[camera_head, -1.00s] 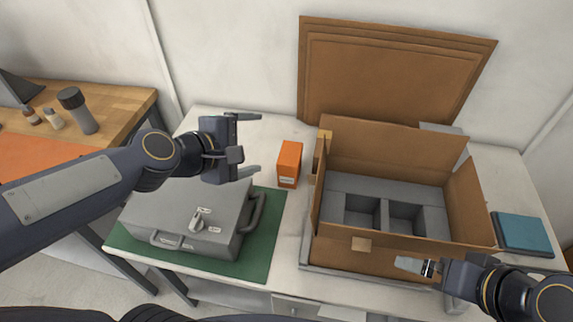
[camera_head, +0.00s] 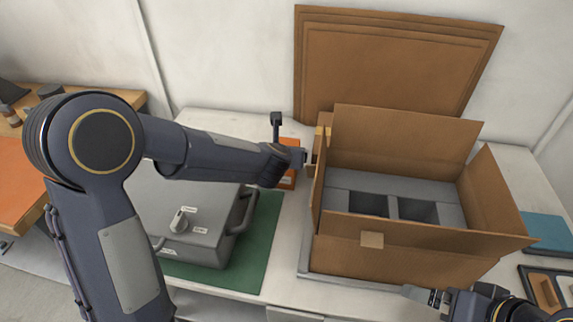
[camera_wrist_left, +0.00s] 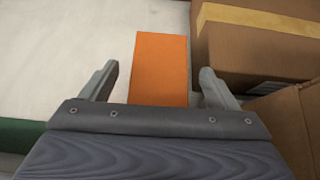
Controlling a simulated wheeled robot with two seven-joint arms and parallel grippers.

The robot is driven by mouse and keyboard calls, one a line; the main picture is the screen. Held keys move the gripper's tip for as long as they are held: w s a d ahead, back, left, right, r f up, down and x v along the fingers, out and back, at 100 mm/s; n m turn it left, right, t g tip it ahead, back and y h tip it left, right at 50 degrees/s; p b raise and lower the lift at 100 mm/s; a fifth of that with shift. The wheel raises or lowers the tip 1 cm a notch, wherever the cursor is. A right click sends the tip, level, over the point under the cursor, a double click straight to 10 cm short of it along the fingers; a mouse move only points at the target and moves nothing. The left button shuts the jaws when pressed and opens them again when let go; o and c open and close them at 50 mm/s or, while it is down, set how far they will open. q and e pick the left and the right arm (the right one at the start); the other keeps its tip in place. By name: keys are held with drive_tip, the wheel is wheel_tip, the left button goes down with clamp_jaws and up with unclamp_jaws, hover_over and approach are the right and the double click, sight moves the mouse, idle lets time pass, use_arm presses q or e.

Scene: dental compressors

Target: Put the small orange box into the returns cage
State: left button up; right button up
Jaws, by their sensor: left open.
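The small orange box (camera_head: 288,181) stands on the white table, left of the open cardboard carton. In the head view my left arm hides most of it. In the left wrist view the orange box (camera_wrist_left: 160,70) lies between the two open fingers of my left gripper (camera_wrist_left: 157,85), with a gap on each side. I cannot tell whether the fingers are level with it. My right gripper (camera_head: 426,296) is low at the right, in front of the carton; its finger opening is not clear. No returns cage is in view.
The open carton (camera_head: 410,262) with grey foam stands close to the right of the orange box. A grey case (camera_head: 205,238) sits on a green mat (camera_head: 262,235) at the left. Flat cardboard sheets (camera_head: 395,65) lean behind. A blue book (camera_head: 546,230) lies at the right.

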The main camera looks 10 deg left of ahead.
use_arm(q)
drive_tip(key=x, duration=0.2)
drive_tip(key=shift+w+f, duration=0.25)
drive_tip(key=shift+r, duration=0.1)
drive_tip(key=c, duration=1.4)
